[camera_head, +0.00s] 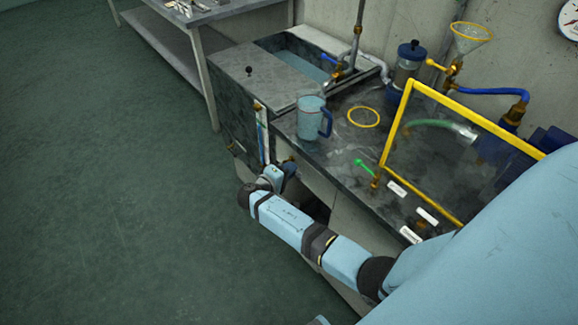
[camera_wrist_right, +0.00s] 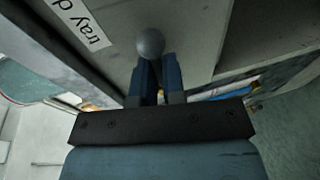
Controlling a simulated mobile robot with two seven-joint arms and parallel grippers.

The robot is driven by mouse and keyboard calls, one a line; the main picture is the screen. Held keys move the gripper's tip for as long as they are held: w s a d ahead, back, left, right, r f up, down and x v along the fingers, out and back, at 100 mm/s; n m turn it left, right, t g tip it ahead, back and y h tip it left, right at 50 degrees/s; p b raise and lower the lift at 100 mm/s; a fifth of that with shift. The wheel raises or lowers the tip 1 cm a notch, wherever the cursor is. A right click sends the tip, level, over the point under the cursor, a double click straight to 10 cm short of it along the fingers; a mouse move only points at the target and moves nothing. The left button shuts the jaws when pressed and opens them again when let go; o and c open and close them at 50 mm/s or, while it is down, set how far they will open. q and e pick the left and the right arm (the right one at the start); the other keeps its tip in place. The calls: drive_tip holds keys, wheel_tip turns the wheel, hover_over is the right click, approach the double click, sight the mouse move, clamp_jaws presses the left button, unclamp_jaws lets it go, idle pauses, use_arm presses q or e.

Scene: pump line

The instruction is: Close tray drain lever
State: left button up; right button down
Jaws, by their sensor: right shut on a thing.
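The tray drain lever shows in the right wrist view as a grey ball knob (camera_wrist_right: 150,43) at the fingertips. A white label (camera_wrist_right: 80,20) beside it reads "tray d", the rest cut off. My right gripper (camera_wrist_right: 158,72) has its blue fingers closed on the lever just below the knob. In the head view my right gripper (camera_head: 288,170) is low at the front side of the bench, and the lever is hidden there by my wrist. My left gripper is not in view.
The dark bench top (camera_head: 340,140) carries a pitcher (camera_head: 311,118), a yellow ring (camera_head: 363,117), a green-handled valve (camera_head: 366,168) and a yellow-framed clear panel (camera_head: 460,150). A sink basin (camera_head: 300,62) is behind. The green floor (camera_head: 110,180) at left is clear.

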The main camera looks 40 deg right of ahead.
drive_tip(key=shift+w+d+r, duration=0.1)
drive_tip(key=shift+r, duration=0.1)
idle(0.4)
drive_tip(key=c, duration=1.2)
unclamp_jaws()
drive_tip(key=shift+f, duration=0.1)
